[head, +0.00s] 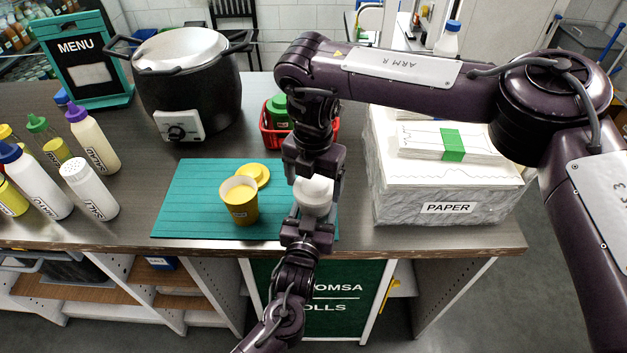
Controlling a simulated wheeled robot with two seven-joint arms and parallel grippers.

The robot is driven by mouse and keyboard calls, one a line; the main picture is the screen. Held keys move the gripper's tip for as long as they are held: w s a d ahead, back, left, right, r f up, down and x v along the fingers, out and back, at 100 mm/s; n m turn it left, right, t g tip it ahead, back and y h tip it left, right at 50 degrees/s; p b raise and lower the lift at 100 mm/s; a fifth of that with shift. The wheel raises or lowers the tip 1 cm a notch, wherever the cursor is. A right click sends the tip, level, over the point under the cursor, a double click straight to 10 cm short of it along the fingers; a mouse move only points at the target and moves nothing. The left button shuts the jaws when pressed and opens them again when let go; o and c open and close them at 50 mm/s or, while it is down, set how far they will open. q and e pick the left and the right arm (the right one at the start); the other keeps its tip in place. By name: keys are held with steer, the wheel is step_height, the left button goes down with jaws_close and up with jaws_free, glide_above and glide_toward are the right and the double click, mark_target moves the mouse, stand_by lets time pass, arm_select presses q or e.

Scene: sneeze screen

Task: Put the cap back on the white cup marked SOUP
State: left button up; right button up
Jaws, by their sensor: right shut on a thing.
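A white cup (315,210) stands near the right side of the teal mat (187,205); its marking is hidden. A round white cap (313,186) shows at the cup's top, under my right gripper (313,176). My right gripper reaches down from above and is shut, apparently on the cap. Whether the cap is seated on the rim or just above it I cannot tell. My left gripper (307,222) comes up from the front edge and is close against the cup's near side. Its fingertips are not clear, so I cannot tell whether it grips the cup.
An open yellow cup (240,208) stands left of the white cup, with a yellow lid (254,174) behind it. A red basket (270,131), black pot (190,95), PAPER stack (448,190) and several bottles (90,190) surround the mat. The mat's left part is clear.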

steer(key=shift+f, duration=0.6)
steer(key=o, duration=0.8)
step_height(320, 180, up, 12)
arm_select(q)
steer(key=o, duration=1.5)
steer(key=shift+c, duration=0.2)
